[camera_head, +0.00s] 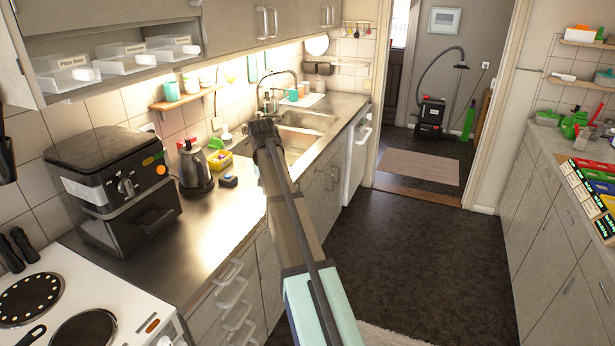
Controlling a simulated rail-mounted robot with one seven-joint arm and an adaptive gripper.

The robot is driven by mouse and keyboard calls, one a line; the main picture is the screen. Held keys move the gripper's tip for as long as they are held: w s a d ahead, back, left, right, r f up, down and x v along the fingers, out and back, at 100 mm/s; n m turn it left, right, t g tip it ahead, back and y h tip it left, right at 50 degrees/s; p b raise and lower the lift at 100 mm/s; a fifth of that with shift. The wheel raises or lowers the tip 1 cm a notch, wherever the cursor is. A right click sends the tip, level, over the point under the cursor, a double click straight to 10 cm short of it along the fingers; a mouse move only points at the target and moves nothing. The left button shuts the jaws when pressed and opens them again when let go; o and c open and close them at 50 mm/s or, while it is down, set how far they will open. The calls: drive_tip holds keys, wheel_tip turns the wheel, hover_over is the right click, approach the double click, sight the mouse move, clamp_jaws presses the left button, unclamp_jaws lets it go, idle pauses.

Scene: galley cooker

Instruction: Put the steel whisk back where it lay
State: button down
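I cannot make out the steel whisk anywhere in this view. My arm reaches from the bottom middle up over the counter edge, and its dark far end, which I take for my gripper (262,130), is in front of the sink (303,122). The fingers are too small and dark to tell open from shut, or whether anything is held. Small utensils hang from a rail (357,24) on the far wall, too small to name. My arm hides part of the counter edge and the drawers below.
The steel counter (215,235) holds a black air fryer (115,185), a kettle (194,168) and a yellow caddy (219,160). A white cooker (75,300) stands front left. The right counter (560,150) carries colourful items.

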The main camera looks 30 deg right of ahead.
drive_tip(key=w+a+f+m+p, duration=0.1)
drive_tip(key=w+a+f, duration=0.15)
drive_tip(key=a, duration=0.45)
drive_tip(key=w+a+f+p, duration=0.1)
drive_tip(key=w+a, duration=0.2)
drive_tip(key=a, duration=0.4)
drive_tip(key=m+g+y, duration=0.2)
drive_tip(key=m, duration=0.2)
hover_over(213, 240)
wheel_tip(213, 240, down, 2)
drive_tip(key=shift+f+b, duration=1.65)
drive_tip(key=shift+f, duration=2.2)
drive_tip(key=shift+f, duration=0.6)
drive_tip(key=c, duration=0.9)
unclamp_jaws()
drive_tip(key=shift+r, duration=0.1)
